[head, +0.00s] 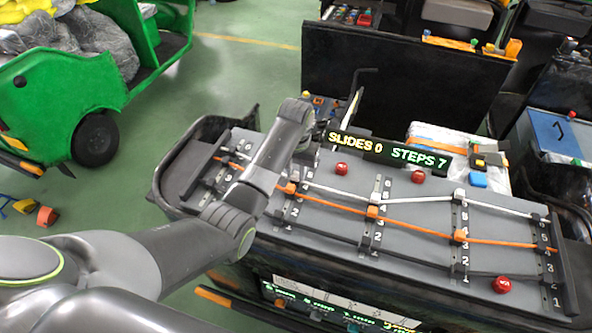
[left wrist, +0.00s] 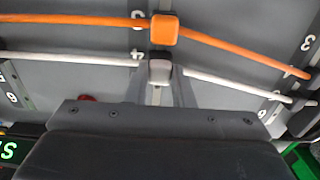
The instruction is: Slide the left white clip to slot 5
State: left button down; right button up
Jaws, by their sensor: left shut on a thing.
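The grey board (head: 330,225) carries several numbered slotted rails with an orange and a white cable across them. My left gripper (head: 306,160) reaches down over the left rail from the board's far side. In the left wrist view its fingers (left wrist: 161,92) are shut on the left white clip (left wrist: 159,70), beside the number 4. The white cable (left wrist: 70,59) runs out from both sides of this clip. An orange clip (left wrist: 164,29) sits on the same rail beside the number 3. Another white clip (head: 458,195) is on a rail to the right. My right gripper is not in view.
A display (head: 385,149) at the board's back reads SLIDES 0, STEPS 7. Red knobs (head: 341,168) stand on the board. A dark panel (head: 400,80) rises behind it. A green cart (head: 75,90) stands at the left, with open floor between.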

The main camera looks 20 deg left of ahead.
pick_arm(q)
jog(key=shift+w+f+b, duration=0.2)
jog(key=shift+w+b, duration=0.2)
jog(key=shift+b, duration=0.1)
jog(key=shift+w+b, duration=0.8)
jog(key=shift+w, duration=0.2)
jog(key=shift+w+d+b, duration=0.1)
jog(key=shift+w+b, duration=0.4)
jog(key=shift+w, duration=0.25)
jog(key=shift+r, duration=0.15)
jog(key=c, duration=1.2)
grip_release()
jog(key=shift+c, duration=0.2)
